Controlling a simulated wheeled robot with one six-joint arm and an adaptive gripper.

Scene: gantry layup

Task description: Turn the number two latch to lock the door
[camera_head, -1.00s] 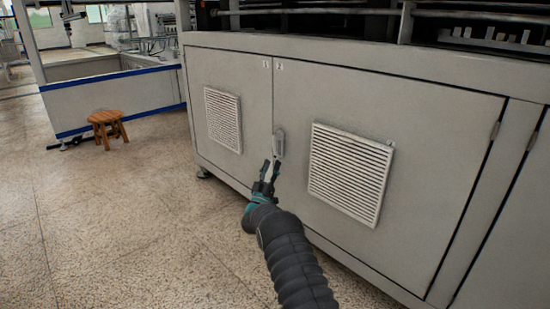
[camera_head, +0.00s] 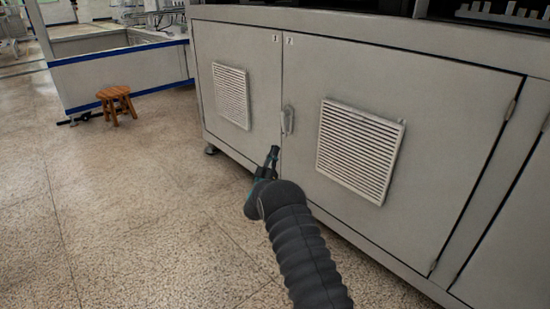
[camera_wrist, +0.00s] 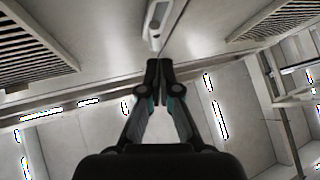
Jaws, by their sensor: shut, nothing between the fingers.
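The grey cabinet has two doors that meet at a narrow seam. The right door (camera_head: 440,120) bears the number two label (camera_head: 289,42) at its top left corner. A small pale latch (camera_head: 287,120) sits at the seam, between the two vents; it looks upright. It also shows at the top of the wrist view (camera_wrist: 157,22). My gripper (camera_head: 273,152) is below and slightly left of the latch, apart from it. In the wrist view its fingertips (camera_wrist: 159,66) are together and empty, just short of the latch.
The left door (camera_head: 255,60) has a louvred vent (camera_head: 231,96); the right door has a larger vent (camera_head: 358,150). A wooden stool (camera_head: 116,104) stands on the floor at the left by a blue-striped low wall (camera_head: 125,75). The speckled floor (camera_head: 130,220) before the cabinet is clear.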

